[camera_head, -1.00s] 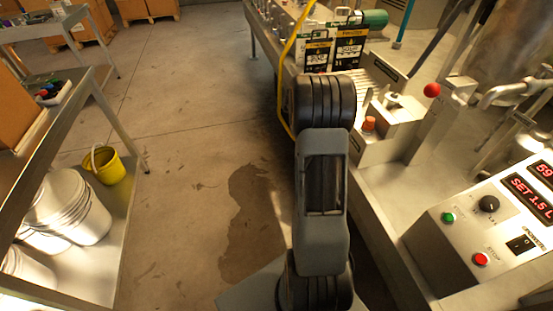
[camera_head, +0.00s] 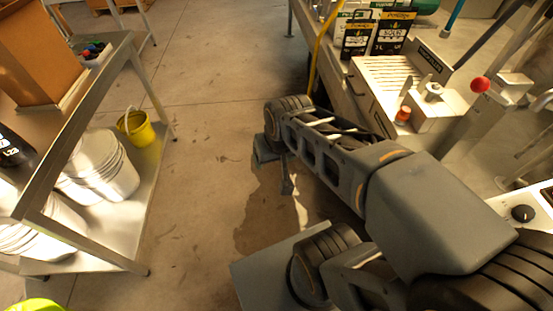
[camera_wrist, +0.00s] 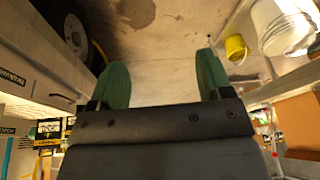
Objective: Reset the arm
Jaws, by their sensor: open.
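My arm reaches from the lower right toward the middle of the head view, over the aisle between the shelf and the machine bench. My gripper (camera_head: 275,172) is at its far end, above the concrete floor. In the wrist view my gripper (camera_wrist: 162,68) shows two green fingers set wide apart, with only floor between them. It is open and holds nothing. The fingers touch nothing that I can see.
A metal shelf (camera_head: 75,238) with white buckets (camera_head: 97,165) and a yellow bucket (camera_head: 136,127) stands at left. A cardboard box (camera_head: 38,50) is on top. At right is the bench with a slatted tray (camera_head: 392,78), pouches and a red-knobbed lever (camera_head: 480,84). The aisle floor is clear.

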